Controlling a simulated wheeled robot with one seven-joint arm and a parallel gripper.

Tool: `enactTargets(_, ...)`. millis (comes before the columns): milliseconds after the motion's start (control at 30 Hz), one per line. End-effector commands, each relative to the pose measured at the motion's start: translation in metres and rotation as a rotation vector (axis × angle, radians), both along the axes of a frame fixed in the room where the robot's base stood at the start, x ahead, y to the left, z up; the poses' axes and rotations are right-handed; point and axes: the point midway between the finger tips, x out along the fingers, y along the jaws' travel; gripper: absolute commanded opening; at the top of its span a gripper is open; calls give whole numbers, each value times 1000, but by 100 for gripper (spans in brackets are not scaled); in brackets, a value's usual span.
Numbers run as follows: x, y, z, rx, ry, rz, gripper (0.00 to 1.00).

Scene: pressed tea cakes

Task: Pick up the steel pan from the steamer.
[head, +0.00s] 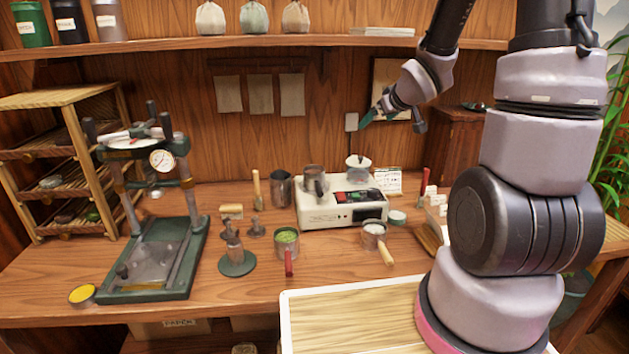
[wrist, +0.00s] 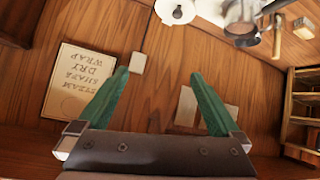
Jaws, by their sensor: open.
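The steamer (head: 325,214) is a white box with a dark control panel, standing on the wooden bench in the head view. A steel pan-like vessel (head: 313,179) with a dark handle stands on its left part. A white vessel (head: 358,162) stands at its right part; a similar white round thing shows at the top of the wrist view (wrist: 175,10). My gripper (head: 366,118) is raised above and behind the steamer's right part, apart from it. In the wrist view its green fingers (wrist: 157,103) are spread and empty.
A steel jug (head: 280,189) stands left of the steamer. A red-handled pan (head: 287,240) with green contents and a wooden-handled pan (head: 374,234) stand in front. A green press (head: 150,255) is at left. A shelf (head: 250,42) runs overhead.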

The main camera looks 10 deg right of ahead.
Motion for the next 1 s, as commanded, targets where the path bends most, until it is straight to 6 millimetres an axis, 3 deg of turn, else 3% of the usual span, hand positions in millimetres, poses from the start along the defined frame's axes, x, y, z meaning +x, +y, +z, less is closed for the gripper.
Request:
enactTargets(33, 6, 8, -24, 8, -3, 61, 100)
enactTargets(100, 12, 22, -48, 29, -27, 154, 100)
enactTargets(333, 3, 73, -110, 168, -104, 418, 100)
enactTargets(567, -11, 98, -129, 262, -152, 532, 100)
enactTargets(1000, 23, 134, -151, 268, -156, 540, 100)
